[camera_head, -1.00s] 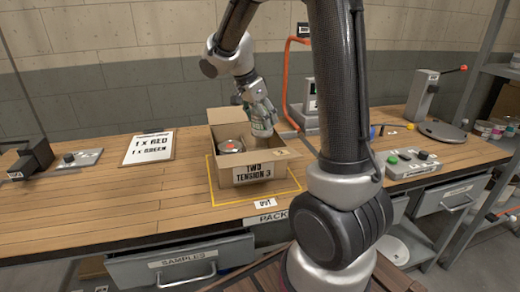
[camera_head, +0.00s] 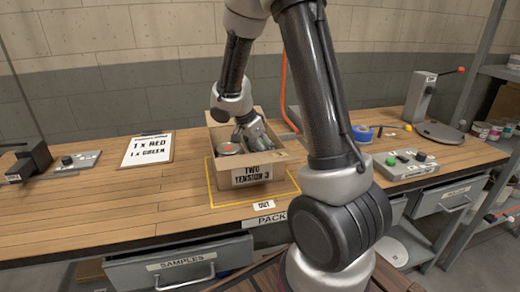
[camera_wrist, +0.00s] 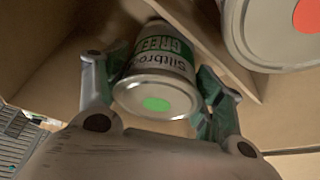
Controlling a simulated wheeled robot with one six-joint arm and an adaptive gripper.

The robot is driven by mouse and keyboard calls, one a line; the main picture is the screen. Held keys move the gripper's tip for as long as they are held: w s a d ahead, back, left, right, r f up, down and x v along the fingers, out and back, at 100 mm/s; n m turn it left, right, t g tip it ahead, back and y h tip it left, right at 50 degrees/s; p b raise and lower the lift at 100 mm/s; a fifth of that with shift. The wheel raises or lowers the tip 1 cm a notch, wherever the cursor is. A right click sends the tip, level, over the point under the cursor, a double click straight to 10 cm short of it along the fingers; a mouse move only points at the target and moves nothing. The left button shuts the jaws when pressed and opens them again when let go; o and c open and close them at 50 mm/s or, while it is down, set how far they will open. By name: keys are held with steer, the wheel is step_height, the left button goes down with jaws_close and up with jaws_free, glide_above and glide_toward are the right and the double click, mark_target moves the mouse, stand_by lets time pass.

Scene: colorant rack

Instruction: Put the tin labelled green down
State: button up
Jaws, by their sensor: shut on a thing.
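The green-labelled tin (camera_wrist: 158,74) is between the fingers of my gripper (camera_wrist: 157,100) in the wrist view; its lid has a green dot. In the head view my gripper (camera_head: 254,132) reaches down into the open cardboard box (camera_head: 262,176), at its right side, and the tin is hidden there. My gripper is shut on the tin. Whether the tin touches the box floor cannot be told. A tin with a red dot (camera_head: 229,149) stands in the left part of the box, and it also shows at the top right of the wrist view (camera_wrist: 268,38).
The box stands inside a yellow outline (camera_head: 222,205) on the wooden bench. A clipboard (camera_head: 147,149) reading 1 x RED, 1 x GREEN lies to its left. A blue tape roll (camera_head: 362,133) and a button box (camera_head: 405,164) are to the right.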

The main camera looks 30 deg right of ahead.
steer(key=shift+f, duration=0.15)
steer(key=o, duration=1.2)
steer(key=shift+o, duration=0.2)
steer(key=w+v, duration=0.1)
steer(key=v, duration=1.1)
steer(key=s+r+n+t+y, duration=0.2)
steer(key=s+r+n, duration=0.2)
steer(key=s+n, duration=0.4)
steer(key=s+r+n+t+y, duration=0.1)
steer(key=s+r+n, duration=0.3)
steer(key=s, duration=1.2)
steer(key=n+y, duration=0.1)
steer(key=n, duration=0.3)
steer(key=shift+a+r+n+t+y, duration=0.25)
steer(key=shift+r+n+t+y, duration=0.05)
steer(key=shift+t, duration=0.1)
